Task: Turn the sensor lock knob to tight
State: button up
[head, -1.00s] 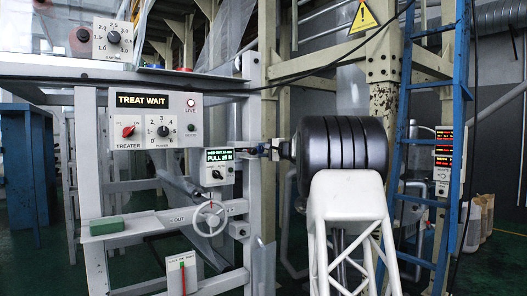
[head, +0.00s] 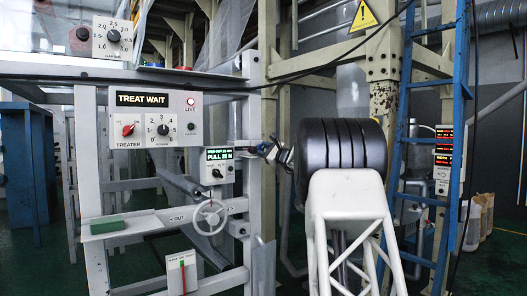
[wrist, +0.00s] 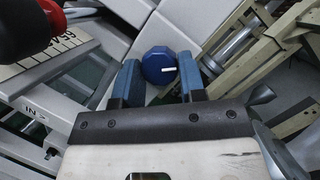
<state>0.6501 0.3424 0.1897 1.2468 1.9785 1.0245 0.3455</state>
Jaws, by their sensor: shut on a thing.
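The sensor lock knob is a blue, many-sided knob (wrist: 158,62) with a white mark pointing right in the wrist view. It sits between the two blue fingers of my gripper (wrist: 159,80), which is shut on it. The knob cannot be made out there, and no tight or loose marking is readable.
A red-and-black knob (wrist: 38,22) and a scale plate (wrist: 45,52) lie at the wrist view's upper left. A white handwheel (head: 209,217) is below the gripper. The treater panel (head: 156,120) is to the left, a cream post (head: 267,90) behind.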

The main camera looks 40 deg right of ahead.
dwell(0.3)
jog(key=o, duration=0.9)
jog(key=shift+s, duration=0.15)
jog(key=shift+v, duration=3.75)
jog(key=shift+f, duration=0.1)
